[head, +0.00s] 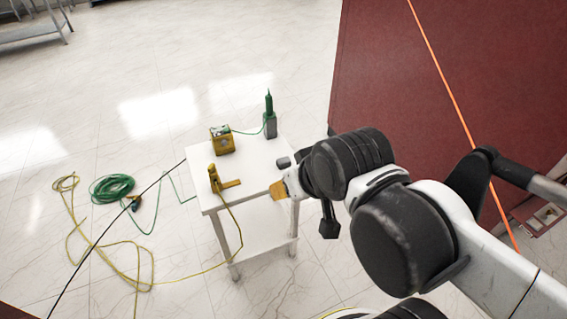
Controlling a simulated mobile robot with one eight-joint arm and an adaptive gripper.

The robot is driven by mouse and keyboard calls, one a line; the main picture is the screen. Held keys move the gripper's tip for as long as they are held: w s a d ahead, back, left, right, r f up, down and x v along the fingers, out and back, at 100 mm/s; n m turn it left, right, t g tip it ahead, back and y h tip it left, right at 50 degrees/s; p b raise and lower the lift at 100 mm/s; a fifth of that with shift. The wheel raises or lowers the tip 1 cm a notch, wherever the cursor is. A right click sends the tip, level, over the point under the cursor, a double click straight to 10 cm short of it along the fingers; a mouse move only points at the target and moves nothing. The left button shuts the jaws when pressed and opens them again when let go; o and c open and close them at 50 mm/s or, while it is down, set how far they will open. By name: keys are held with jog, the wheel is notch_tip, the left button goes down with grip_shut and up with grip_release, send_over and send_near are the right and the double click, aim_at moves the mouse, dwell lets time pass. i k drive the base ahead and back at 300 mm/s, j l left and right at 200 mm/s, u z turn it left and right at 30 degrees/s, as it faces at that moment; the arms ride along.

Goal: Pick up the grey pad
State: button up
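A white table (195,165) stands left of my arm, with several small items on its top. I cannot pick out a grey pad for certain. A grey block (270,128) stands at the table's back right corner, with a green upright part (268,104) on it. A small dark grey piece (283,162) shows by the end of my arm; I cannot tell if it is part of me. My gripper (291,184) is over the table's right edge, mostly hidden by my arm. An orange-brown flat piece (278,190) shows at its tip; whether it is held is unclear.
A yellow box (221,140) and a yellow clamp-like tool (216,179) are on the table. Green (113,188) and yellow (140,270) cables lie on the floor to the left. A large dark red wall (400,90) with an orange line is at right.

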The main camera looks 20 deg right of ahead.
aim_at(285, 162)
jog(key=z, duration=2.35)
jog(key=u, duration=2)
jog(key=i+l+u, duration=0.15)
jog(key=l+u, duration=0.2)
jog(key=u, duration=0.15)
jog(key=i+l+u, duration=0.1)
jog(key=l+u, duration=0.7)
jog(key=u, duration=0.2)
jog(key=l+u, duration=0.5)
jog(key=k+j, duration=0.05)
jog(key=j, duration=0.05)
